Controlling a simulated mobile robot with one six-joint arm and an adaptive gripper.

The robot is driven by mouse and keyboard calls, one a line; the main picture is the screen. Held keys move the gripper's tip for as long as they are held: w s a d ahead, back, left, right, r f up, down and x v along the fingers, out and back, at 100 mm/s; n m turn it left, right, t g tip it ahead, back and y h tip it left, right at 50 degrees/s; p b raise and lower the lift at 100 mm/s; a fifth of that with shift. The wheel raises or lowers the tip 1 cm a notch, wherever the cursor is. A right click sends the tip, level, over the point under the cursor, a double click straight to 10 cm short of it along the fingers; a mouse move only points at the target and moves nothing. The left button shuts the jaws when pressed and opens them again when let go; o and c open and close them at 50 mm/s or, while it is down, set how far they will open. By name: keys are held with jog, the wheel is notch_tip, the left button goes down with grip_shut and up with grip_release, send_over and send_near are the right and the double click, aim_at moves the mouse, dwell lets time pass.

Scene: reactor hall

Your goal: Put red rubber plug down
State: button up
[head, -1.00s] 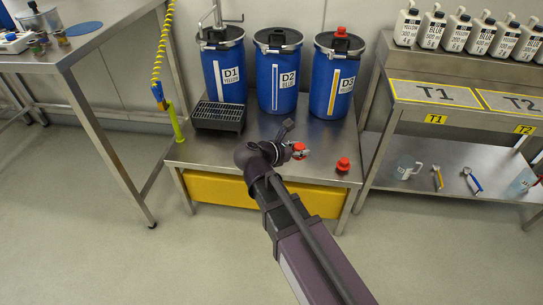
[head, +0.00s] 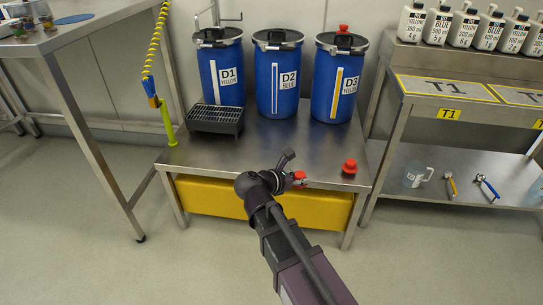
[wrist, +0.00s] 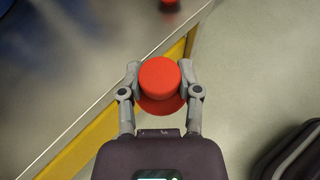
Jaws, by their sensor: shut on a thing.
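A red rubber plug (wrist: 160,80) sits between the two fingers of my gripper (wrist: 160,84) in the wrist view, with a finger pressed on each side. In the head view my gripper (head: 299,181) shows near the front edge of the steel bench (head: 215,160), and the held plug (head: 299,175) is partly hidden by it. The wrist view shows the plug over the bench's front edge and yellow front panel. A second red plug (head: 349,167) stands on the bench to the right of my gripper. A third red plug (head: 343,28) is on top of drum D3.
Blue drums D1 (head: 221,75), D2 (head: 278,85) and D3 (head: 338,90) stand at the back of the bench. A dark grated tray (head: 215,119) is at the left. The bench middle is clear. A shelf unit with bottles (head: 410,20) stands at the right.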

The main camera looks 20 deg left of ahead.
dwell(0.4)
jog(key=w+a, duration=0.3)
jog(key=w, duration=0.1)
jog(key=w+a+f+b, duration=0.1)
jog(key=w+a, duration=0.2)
jog(key=w, duration=0.1)
jog(key=w+a, duration=0.4)
jog(key=shift+w+f, duration=0.3)
jog(key=shift+w, duration=0.05)
jog(key=shift+d, duration=0.1)
jog(key=shift+f+b, duration=1.75)
jog(key=shift+b, duration=0.25)
jog(key=shift+f, duration=0.15)
jog(key=o, duration=1)
jog(key=shift+o, duration=0.2)
